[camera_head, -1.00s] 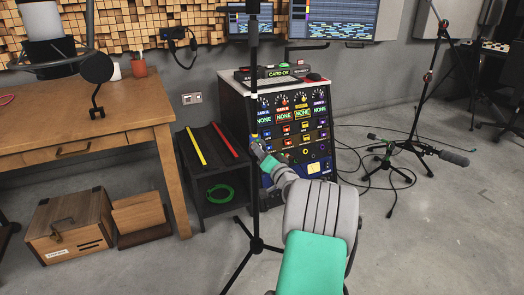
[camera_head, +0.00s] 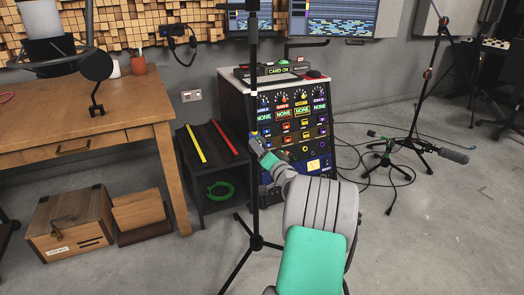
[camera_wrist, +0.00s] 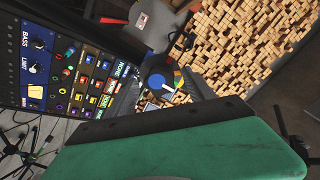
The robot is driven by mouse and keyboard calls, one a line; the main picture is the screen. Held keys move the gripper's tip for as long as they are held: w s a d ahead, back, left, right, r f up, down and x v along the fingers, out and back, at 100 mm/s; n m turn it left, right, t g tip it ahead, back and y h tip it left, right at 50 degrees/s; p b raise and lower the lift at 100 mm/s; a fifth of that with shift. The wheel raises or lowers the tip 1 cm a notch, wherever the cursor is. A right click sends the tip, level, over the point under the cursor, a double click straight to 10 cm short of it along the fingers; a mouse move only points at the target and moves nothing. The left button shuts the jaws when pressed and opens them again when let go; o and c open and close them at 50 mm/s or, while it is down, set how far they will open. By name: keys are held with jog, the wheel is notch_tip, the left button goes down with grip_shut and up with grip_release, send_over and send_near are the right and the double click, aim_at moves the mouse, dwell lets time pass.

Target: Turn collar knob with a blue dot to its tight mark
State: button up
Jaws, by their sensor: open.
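The collar knob is a dark round knob (camera_wrist: 157,82) with a blue dot on its face, in the middle of the wrist view. Red, yellow and green marks (camera_wrist: 178,78) show at its right side. In the head view the collar (camera_head: 254,134) is a small blue and yellow patch on an upright black stand pole (camera_head: 254,85). My gripper (camera_wrist: 160,92) is open, its grey fingers on either side of the knob; I cannot tell if they touch it. In the head view my gripper (camera_head: 259,147) is at the pole, just below the collar. Which mark the dot faces is unclear.
A rack of coloured knobs and buttons (camera_head: 300,125) stands right behind the pole. A low black shelf (camera_head: 212,165) with yellow and red bars is left of it. A wooden desk (camera_head: 90,115) is at left. A second mic stand (camera_head: 425,100) with cables is at right.

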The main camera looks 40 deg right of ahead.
jog(key=p+v, duration=0.1)
jog(key=v, duration=0.6)
jog(key=shift+s+p, duration=0.3)
jog(key=shift+s, duration=0.1)
jog(key=shift+a, duration=0.15)
